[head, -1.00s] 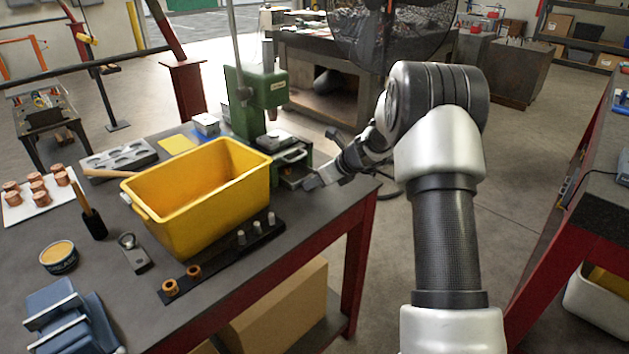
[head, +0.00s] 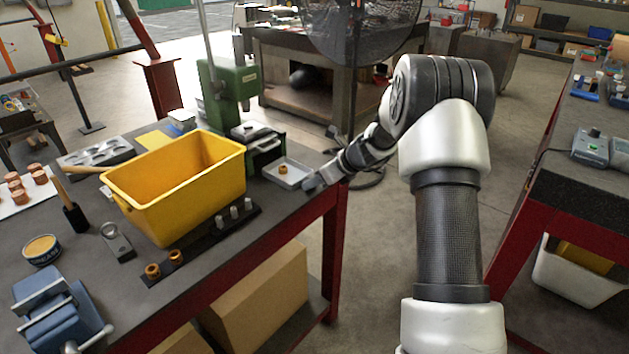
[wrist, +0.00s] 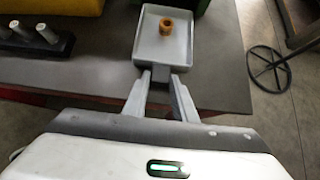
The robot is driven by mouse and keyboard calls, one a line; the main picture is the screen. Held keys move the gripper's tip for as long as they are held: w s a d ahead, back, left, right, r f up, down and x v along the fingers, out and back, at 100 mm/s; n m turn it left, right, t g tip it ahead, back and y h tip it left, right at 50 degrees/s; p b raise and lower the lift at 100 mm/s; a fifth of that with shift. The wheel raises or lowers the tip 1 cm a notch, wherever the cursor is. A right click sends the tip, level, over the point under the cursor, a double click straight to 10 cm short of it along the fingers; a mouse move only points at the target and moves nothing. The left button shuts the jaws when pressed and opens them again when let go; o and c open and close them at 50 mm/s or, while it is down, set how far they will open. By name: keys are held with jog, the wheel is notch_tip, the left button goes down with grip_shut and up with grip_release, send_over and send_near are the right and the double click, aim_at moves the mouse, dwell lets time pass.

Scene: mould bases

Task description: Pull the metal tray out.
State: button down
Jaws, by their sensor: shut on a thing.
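The metal tray (head: 297,179) is a shallow grey tray in front of the green press (head: 233,98), at the right end of the workbench. A small copper-coloured ring (head: 283,169) lies in it. In the wrist view the tray (wrist: 147,48) stretches away from my gripper (wrist: 160,86), with the ring (wrist: 166,26) toward its far right. My gripper is shut on the tray's near-end handle (wrist: 153,73). In the head view my gripper (head: 312,184) is at the tray's right end, and its fingers are small there.
A yellow bin (head: 180,181) stands left of the tray. A dark strip with pegs and rings (head: 205,243) lies in front of the bin. The bench's right edge is close to my gripper. Open floor and a fan stand (head: 357,177) lie beyond it.

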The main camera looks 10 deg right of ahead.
jog(key=c, duration=1.4)
grip_release()
jog(key=shift+r, duration=0.1)
jog(key=p+v, duration=0.1)
jog(key=v, duration=1.6)
jog(key=shift+d+p, duration=0.1)
jog(key=shift+p, duration=0.3)
